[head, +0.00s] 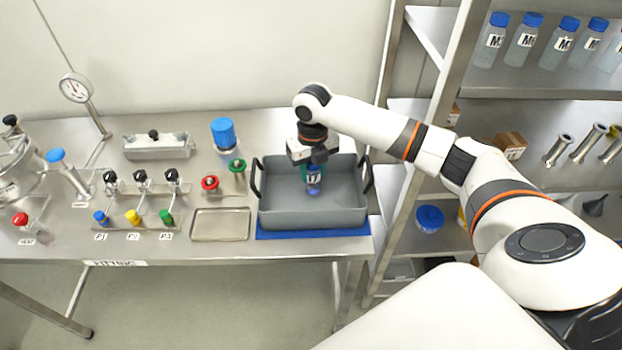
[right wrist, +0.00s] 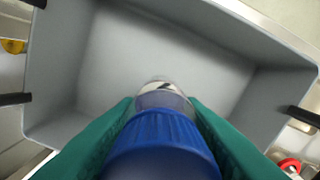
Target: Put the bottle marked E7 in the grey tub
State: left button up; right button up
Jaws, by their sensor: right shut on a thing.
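The grey tub (head: 335,212) stands on a blue mat (head: 318,234) at the right end of the steel bench, with a black handle at each side. My right gripper (head: 314,166) is over the tub and shut on a bottle (head: 313,183) with a blue cap. The label ends in what looks like a 7; the rest is too small to read. In the right wrist view the green fingers clasp the blue cap (right wrist: 160,140), and the bottle points down at the tub's bare floor (right wrist: 165,50). I cannot tell whether the bottle touches the floor. My left gripper is out of view.
A shallow steel tray (head: 220,225) lies left of the tub. Red (head: 209,184) and green (head: 237,166) knobs and a blue-capped container (head: 223,133) stand near its left rim. Shelves with several blue-capped bottles (head: 491,43) rise at the right.

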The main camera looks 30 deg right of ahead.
aim_at(312, 182)
jog(key=shift+s+f, duration=0.1)
jog(key=shift+f, duration=0.2)
jog(key=f, duration=0.2)
jog(key=f+p, duration=0.1)
jog(key=shift+w+f, duration=0.35)
jog(key=shift+f, duration=0.15)
jog(key=shift+s, duration=0.1)
jog(key=shift+f, duration=0.15)
jog(key=o, duration=1)
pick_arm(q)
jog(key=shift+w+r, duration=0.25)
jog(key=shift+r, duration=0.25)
